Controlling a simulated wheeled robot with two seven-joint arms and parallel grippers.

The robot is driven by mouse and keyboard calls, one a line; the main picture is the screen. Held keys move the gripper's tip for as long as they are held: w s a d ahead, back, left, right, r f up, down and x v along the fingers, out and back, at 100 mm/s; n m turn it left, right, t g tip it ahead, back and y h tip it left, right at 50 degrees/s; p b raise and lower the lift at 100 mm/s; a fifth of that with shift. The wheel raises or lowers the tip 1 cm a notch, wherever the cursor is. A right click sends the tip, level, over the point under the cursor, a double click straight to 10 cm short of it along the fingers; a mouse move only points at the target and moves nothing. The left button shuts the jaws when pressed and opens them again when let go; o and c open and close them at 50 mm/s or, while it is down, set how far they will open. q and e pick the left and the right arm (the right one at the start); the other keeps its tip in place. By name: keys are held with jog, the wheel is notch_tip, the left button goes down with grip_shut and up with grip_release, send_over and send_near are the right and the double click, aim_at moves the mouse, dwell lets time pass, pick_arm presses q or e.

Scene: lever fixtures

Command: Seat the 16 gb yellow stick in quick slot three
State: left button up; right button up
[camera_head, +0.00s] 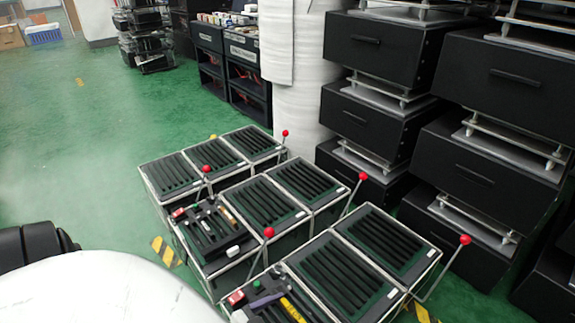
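A yellow strip-like item (291,311) lies in the open-topped case at the bottom centre, partly cut by the frame edge; its marking is too small to read. Cases with dark slotted panels, such as the one at the right (385,240) and the middle one (262,203), stand on the floor. No slot label is readable, so I cannot tell which is quick slot three. Levers with red ball knobs stand beside the cases, one at the centre (268,232) and one at the right (465,239). Neither of my grippers is in view.
A second tray of small tools (210,228) sits left of the middle case. Stacked black drawer units (385,48) stand at the right, by a white column (306,95). Green floor (90,120) is open at the left. Black-and-yellow tape (164,252) marks the floor.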

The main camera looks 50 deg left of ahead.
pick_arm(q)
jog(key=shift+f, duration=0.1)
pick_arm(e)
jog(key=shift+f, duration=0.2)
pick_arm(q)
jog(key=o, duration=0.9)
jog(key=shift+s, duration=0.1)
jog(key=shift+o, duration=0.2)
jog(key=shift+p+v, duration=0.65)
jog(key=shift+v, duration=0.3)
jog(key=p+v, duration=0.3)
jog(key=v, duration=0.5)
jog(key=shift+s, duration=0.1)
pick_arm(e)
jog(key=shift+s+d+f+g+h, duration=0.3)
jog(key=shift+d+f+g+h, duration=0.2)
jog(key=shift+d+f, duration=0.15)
